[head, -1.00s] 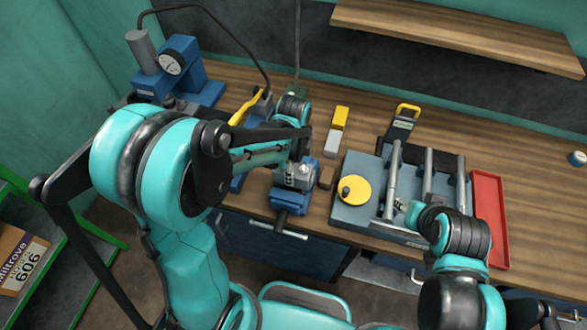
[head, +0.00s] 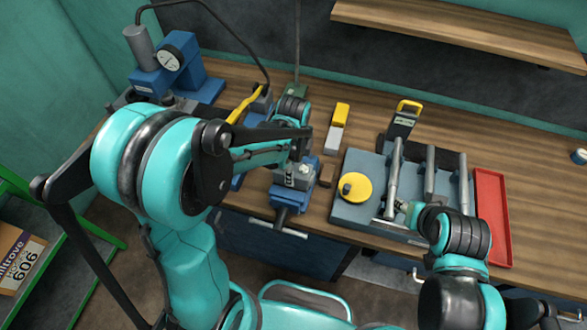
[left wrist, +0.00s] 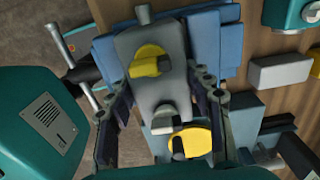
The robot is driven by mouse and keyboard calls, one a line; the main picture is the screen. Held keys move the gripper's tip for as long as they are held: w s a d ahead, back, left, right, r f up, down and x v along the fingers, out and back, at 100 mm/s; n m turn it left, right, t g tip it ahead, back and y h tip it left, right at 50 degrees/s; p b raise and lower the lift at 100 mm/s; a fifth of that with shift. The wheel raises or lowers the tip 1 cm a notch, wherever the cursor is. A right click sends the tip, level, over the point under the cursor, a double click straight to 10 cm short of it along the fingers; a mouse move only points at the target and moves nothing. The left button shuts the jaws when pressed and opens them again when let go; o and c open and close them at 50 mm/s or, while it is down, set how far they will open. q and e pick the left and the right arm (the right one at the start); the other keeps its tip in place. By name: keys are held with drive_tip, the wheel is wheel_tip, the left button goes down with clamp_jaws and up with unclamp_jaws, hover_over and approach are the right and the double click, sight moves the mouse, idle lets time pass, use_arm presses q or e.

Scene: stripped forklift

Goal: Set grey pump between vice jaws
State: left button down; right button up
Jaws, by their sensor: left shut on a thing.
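The grey pump (left wrist: 150,45) has a yellow part on its face and a short stub at its end. In the left wrist view it lies between the fingers of my left gripper (left wrist: 163,88), which is shut on it. The blue vice (left wrist: 215,40) shows behind the pump. In the head view the pump (head: 297,176) is at the vice (head: 288,197), below my left gripper (head: 295,150). The jaw contact is hidden, so I cannot tell if it is seated. My right gripper (head: 402,208) is over the grey tray's front; its fingers are too small to read.
The grey tray (head: 350,214) carries a yellow disc (head: 354,187) and metal bars. A red tray (head: 491,215) lies to its right. A blue gauge press (head: 180,75) is at the back left. The bench's back right is mostly clear.

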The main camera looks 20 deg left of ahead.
use_arm(q)
drive_tip(key=shift+f+b, duration=0.35)
drive_tip(key=shift+f+b, duration=0.3)
drive_tip(key=shift+f, duration=0.05)
drive_tip(key=shift+f, duration=0.1)
drive_tip(key=shift+s, duration=0.1)
unclamp_jaws()
idle(0.4)
drive_tip(key=shift+r+p, duration=2.9)
drive_tip(key=shift+r, duration=1.15)
